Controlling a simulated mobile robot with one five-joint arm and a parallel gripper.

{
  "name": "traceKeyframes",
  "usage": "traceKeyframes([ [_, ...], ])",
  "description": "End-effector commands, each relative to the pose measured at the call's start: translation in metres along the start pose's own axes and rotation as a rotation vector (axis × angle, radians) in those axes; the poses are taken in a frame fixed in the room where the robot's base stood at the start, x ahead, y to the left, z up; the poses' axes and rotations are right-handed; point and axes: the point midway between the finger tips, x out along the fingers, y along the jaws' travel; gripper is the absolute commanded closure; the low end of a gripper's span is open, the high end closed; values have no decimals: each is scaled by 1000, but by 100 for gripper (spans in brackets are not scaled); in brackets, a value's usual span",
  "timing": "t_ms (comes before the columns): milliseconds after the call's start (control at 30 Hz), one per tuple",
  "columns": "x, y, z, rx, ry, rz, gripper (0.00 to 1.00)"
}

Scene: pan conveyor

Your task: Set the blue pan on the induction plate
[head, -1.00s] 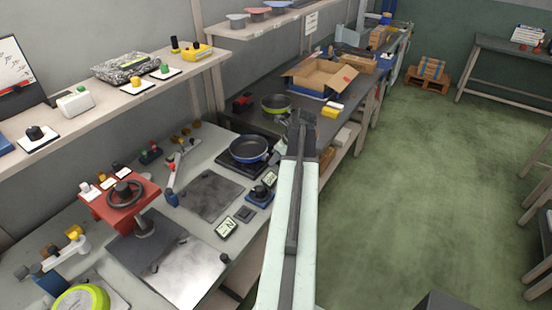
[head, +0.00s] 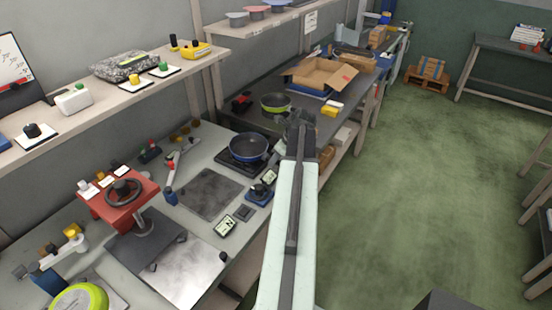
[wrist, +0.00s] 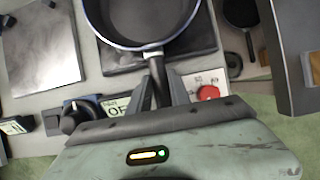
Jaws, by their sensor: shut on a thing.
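The blue pan (head: 248,146), dark inside with a blue outer wall, is over the black induction plate (head: 229,163) on the left bench. In the wrist view the pan (wrist: 143,22) looks level above the plate (wrist: 203,32); I cannot tell whether its base touches it. My gripper (wrist: 158,92) is shut on the pan's dark handle, which points back between the fingers. In the head view my gripper (head: 301,128) is seen end-on from behind and hides most of the handle.
A control with a dark knob (wrist: 78,115) and a red button (wrist: 208,92) are close below the plate. A green pan (head: 276,103) and an open cardboard box (head: 318,76) stand farther back. A red stand with a handwheel (head: 120,192) is to the left. The floor at right is clear.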

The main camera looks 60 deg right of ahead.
Motion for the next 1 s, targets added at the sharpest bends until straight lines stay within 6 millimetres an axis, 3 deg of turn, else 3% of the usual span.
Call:
traceKeyframes([
  [500,4,0,-2,-2,3,1,100],
  [533,4,0,-2,-2,2,1,68],
  [600,4,0,-2,-2,2,1,51],
  [1000,-1,1,-1,-2,2,1,51],
])
